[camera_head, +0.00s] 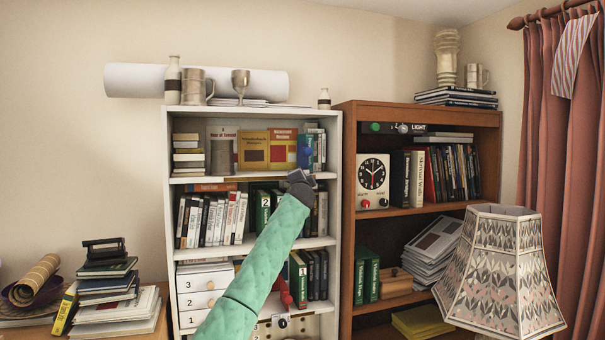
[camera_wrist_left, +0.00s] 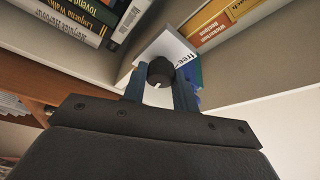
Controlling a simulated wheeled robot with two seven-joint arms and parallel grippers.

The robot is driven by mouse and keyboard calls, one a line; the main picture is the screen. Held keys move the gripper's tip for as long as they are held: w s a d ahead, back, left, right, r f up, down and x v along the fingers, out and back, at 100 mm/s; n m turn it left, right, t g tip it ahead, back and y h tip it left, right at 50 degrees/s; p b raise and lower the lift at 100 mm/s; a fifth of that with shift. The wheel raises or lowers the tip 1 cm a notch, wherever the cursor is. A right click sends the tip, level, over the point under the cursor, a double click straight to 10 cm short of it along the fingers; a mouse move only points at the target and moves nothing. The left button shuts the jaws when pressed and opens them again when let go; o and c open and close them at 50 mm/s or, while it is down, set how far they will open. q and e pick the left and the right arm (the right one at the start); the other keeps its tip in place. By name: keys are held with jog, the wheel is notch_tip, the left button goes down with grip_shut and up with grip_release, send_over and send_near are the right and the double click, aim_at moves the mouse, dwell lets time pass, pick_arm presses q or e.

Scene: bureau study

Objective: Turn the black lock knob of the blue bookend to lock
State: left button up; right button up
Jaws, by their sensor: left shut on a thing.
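The blue bookend (camera_head: 306,150) stands at the right end of the upper shelf of the white bookcase. My left gripper (camera_head: 300,180) is just below it, at the shelf's front edge. In the left wrist view, the black lock knob (camera_wrist_left: 160,72) sits between the two fingers of my left gripper (camera_wrist_left: 160,88), which are shut on it. A small light mark shows on the knob. A pale face with the word "free" (camera_wrist_left: 172,48) is beside the knob, and blue of the bookend (camera_wrist_left: 194,76) shows behind the right finger. The head view does not show the knob clearly. My right gripper is out of view.
Books fill the shelves of the white bookcase (camera_head: 338,240) around my gripper. The brown bookcase (camera_head: 345,130) stands close on the right, with a clock (camera_head: 372,175). A patterned lampshade (camera_head: 500,270) is at front right. A book stack (camera_head: 108,275) stands at left.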

pick_arm(q)
jog(key=m+g+p, duration=0.1)
jog(key=m+p, duration=0.1)
jog(key=m, duration=0.1)
jog(key=shift+m+h, duration=0.3)
jog(key=shift+h, duration=0.1)
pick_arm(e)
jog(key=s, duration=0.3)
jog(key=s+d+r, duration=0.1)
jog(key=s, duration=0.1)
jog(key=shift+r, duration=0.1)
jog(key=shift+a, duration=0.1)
pick_arm(q)
jog(key=o, duration=1)
jog(key=shift+d, duration=0.1)
jog(key=shift+c, duration=0.2)
